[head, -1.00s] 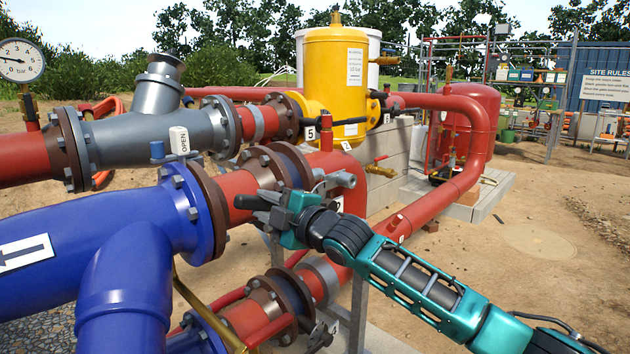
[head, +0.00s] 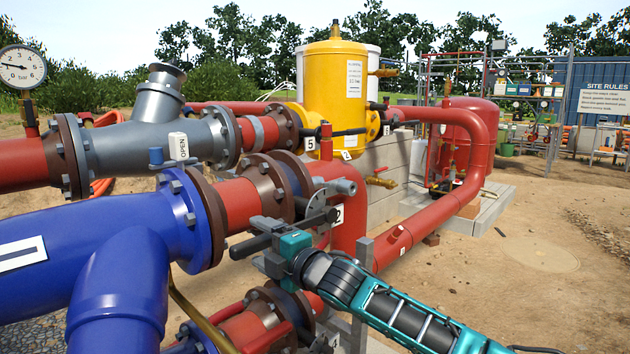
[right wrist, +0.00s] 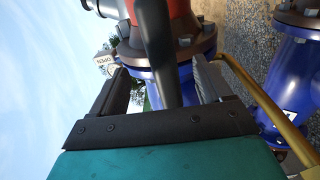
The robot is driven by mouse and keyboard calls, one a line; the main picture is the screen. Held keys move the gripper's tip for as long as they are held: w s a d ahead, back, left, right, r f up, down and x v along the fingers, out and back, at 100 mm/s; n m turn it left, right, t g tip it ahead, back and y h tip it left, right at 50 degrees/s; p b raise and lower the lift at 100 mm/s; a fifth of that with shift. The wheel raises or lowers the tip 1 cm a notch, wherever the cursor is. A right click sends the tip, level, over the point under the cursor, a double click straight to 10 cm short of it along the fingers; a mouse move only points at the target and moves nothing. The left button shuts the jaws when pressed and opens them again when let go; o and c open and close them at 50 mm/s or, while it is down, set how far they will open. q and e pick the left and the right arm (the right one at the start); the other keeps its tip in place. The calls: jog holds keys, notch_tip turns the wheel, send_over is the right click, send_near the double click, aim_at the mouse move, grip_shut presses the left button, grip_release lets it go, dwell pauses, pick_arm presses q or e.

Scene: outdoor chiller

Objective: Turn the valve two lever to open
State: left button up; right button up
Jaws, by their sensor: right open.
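The valve carrying tag 2 (head: 337,214) is on the red pipe right of the blue flange in the head view. Its grey round part (head: 312,205) and a short dark bar, apparently its lever (head: 322,219), show just above my right gripper (head: 248,243). The gripper's two dark fingers are apart and point left, beside the pipe. In the right wrist view a dark rounded bar (right wrist: 154,40), apparently the lever, comes down between the open fingers (right wrist: 160,80). My left gripper is not in view.
A large blue pipe (head: 130,300) fills the lower left. A lower red pipe (head: 240,328) and a brass-coloured rod (head: 190,308) run below the gripper. Open sandy ground (head: 480,260) is at right.

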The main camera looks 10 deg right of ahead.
jog(key=shift+o, duration=0.4)
jog(key=shift+s+d+r+p, duration=0.1)
jog(key=shift+s+d+p, duration=0.15)
jog(key=shift+s+p, duration=0.2)
jog(key=p+v, duration=0.2)
jog(key=v, duration=0.4)
jog(key=shift+p, duration=0.4)
